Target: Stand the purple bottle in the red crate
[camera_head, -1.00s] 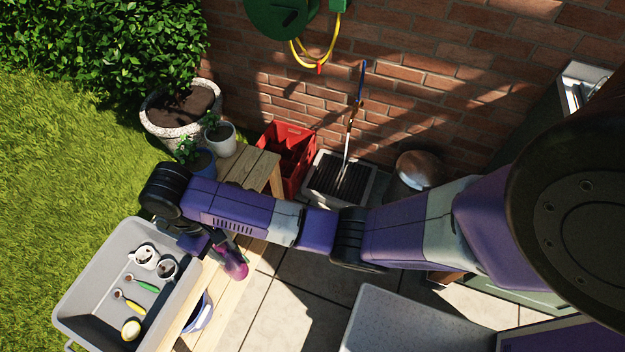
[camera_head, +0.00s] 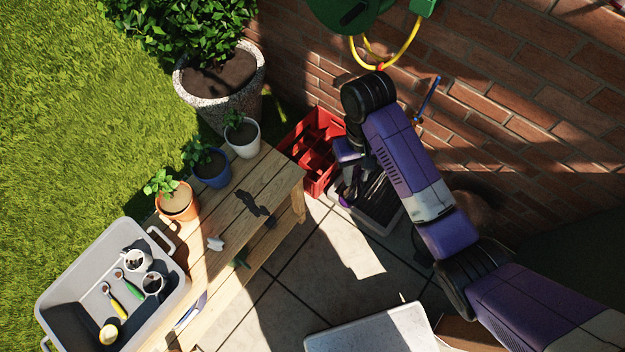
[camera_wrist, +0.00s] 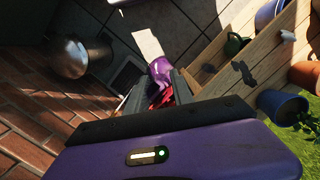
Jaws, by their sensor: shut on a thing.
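The purple bottle (camera_wrist: 161,70) shows between my fingers in the wrist view, and my gripper (camera_wrist: 163,94) is shut on it. In the head view my gripper (camera_head: 348,193) is just right of the red crate (camera_head: 318,152), near its right wall and above the boot tray side. The bottle is mostly hidden by my gripper and wrist there, so its tilt and height are unclear. The crate stands on the paving against the brick wall, and its dividers show. A red patch shows by the fingers in the wrist view; I cannot tell whether it is the crate.
A dark ribbed tray (camera_head: 378,205) lies right of the crate. The wooden bench (camera_head: 225,215) is to the left, with potted plants and a grey tub (camera_head: 65,300). A large stone planter (camera_head: 225,95) stands behind. A metal bin (camera_wrist: 70,58) shows in the wrist view.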

